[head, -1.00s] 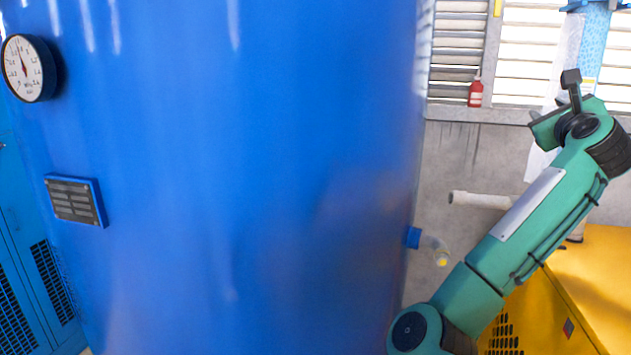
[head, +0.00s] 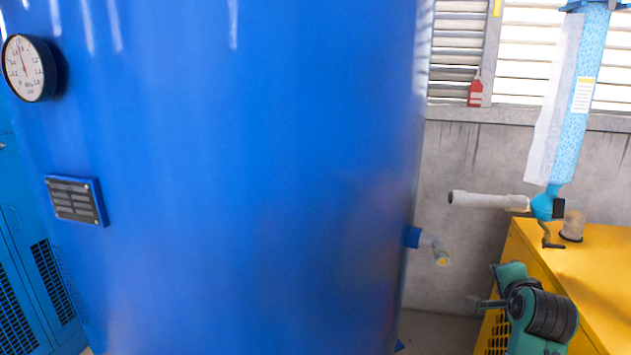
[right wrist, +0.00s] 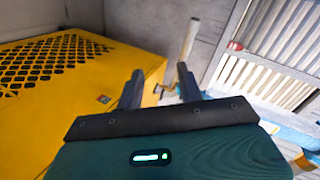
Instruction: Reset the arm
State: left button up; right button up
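My right arm (head: 540,315) shows at the lower right of the head view as a green and black part, low in front of the yellow cabinet. Beyond the fingers are the grey wall and a pale upright pipe (right wrist: 190,40). My left arm and gripper are not in view.
A large blue tank (head: 250,180) with a gauge (head: 24,68) and plate (head: 74,200) fills the left and middle. A short valve outlet (head: 438,250) juts from its right side. The yellow cabinet (head: 590,260) and a light-blue filter column (head: 575,110) stand right.

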jog(key=s+a+f+n+g+y, duration=0.15)
jog(key=s+a+f+n, duration=0.3)
jog(key=s+f, duration=0.45)
jog(key=s+a+f+n+g, duration=0.35)
jog(key=s+f+n, duration=0.3)
jog(key=f, duration=0.45)
jog(key=s+a+f+n+g+y, duration=0.15)
jog(key=s+a+f+n, duration=0.25)
jog(key=s, duration=0.6)
jog(key=s+a+f+n+g, duration=0.3)
jog(key=s+a+f, duration=0.1)
jog(key=s, duration=0.7)
notch_tip(320, 180, down, 31)
jog(key=g, duration=0.1)
jog(key=s+d+f, duration=0.1)
jog(key=s+f, duration=0.9)
jog(key=s+d+f+n+g, duration=0.1)
jog(key=s+d+f, duration=0.1)
jog(key=s+f, duration=0.8)
jog(key=shift+d, duration=0.3)
jog(key=shift+f+g, duration=0.1)
jog(key=shift+g, duration=0.15)
